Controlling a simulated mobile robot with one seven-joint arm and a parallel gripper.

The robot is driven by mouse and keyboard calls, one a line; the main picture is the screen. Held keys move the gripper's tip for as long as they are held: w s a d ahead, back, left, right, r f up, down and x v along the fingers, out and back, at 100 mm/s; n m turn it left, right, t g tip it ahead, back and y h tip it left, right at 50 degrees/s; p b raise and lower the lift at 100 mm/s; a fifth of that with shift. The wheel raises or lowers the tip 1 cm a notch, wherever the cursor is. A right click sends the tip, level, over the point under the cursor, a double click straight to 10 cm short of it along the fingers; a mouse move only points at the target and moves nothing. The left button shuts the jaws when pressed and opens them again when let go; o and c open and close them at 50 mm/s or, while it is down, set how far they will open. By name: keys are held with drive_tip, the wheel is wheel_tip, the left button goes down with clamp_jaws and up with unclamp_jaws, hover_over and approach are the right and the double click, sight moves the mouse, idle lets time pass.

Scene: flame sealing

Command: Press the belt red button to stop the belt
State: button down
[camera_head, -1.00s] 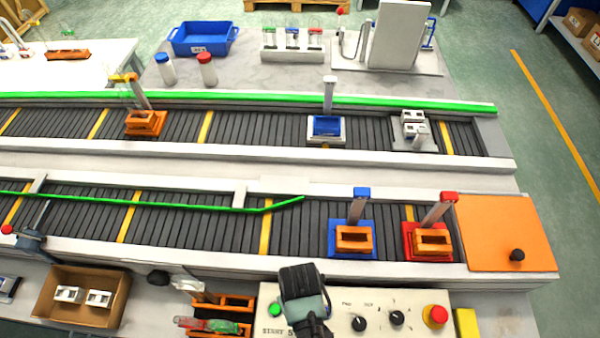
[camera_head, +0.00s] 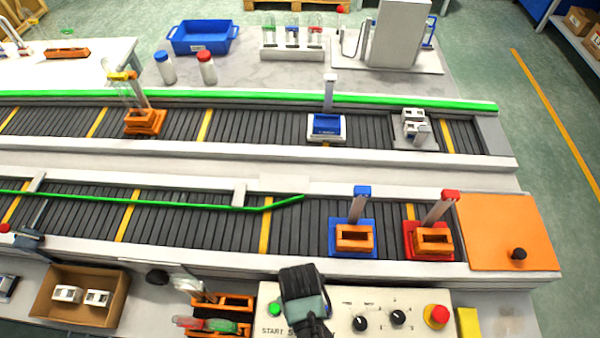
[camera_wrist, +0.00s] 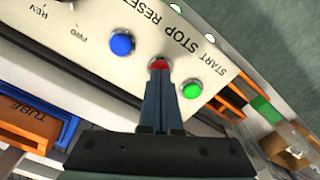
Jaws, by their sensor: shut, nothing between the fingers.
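The red STOP button (camera_wrist: 158,64) shows in the wrist view on a pale control panel (camera_wrist: 105,55), between a blue button (camera_wrist: 122,44) and a green START button (camera_wrist: 192,90). My gripper (camera_wrist: 161,80) is shut and empty. Its fingertips are right at the red button and cover part of it; I cannot tell whether they touch or press it. In the head view my gripper (camera_head: 303,292) is over the panel (camera_head: 345,300) and hides the red STOP button. The green button (camera_head: 275,308) shows just left of it.
A red emergency knob on a yellow base (camera_head: 436,316) and dark dials (camera_head: 398,317) are on the panel's right. The near belt (camera_head: 190,222) lies behind the panel, with a blue-based carrier (camera_head: 352,238) and a red-based carrier (camera_head: 432,240). Orange racks (camera_head: 235,302) stand left.

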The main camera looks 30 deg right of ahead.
drive_tip(key=shift+f, duration=0.4)
wheel_tip(320, 180, up, 8)
drive_tip(key=p, duration=0.8)
drive_tip(key=shift+w, duration=0.1)
idle(0.7)
